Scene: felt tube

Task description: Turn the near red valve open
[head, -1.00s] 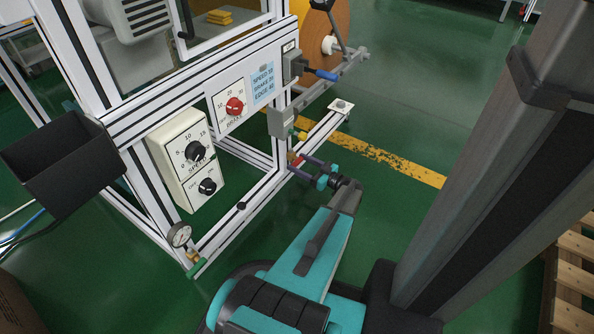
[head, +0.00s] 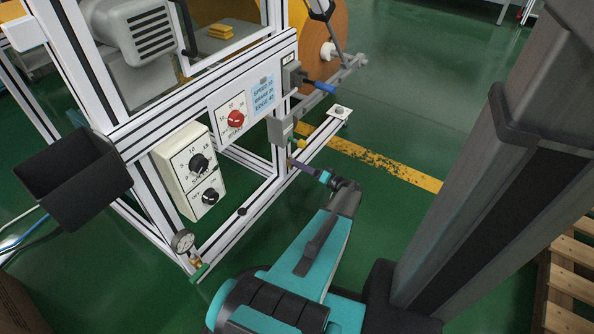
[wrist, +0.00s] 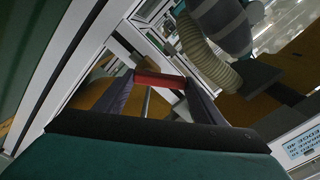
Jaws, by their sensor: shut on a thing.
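The red valve handle (wrist: 160,79) shows in the wrist view as a short red bar between my two grey-purple fingers. My gripper (wrist: 161,82) is shut on it, with a finger at each end of the bar. In the head view my gripper (head: 293,163) reaches to the front right post of the white frame. There the fingers overlap almost in line, and they hide the red handle. I cannot tell from the head view how far the valve is turned.
A yellow fitting (head: 300,144) and grey box (head: 280,128) sit just above my gripper. A blue-handled lever (head: 325,87) is higher up. Panels with a red knob (head: 235,119) and black dials (head: 199,163) are to the left.

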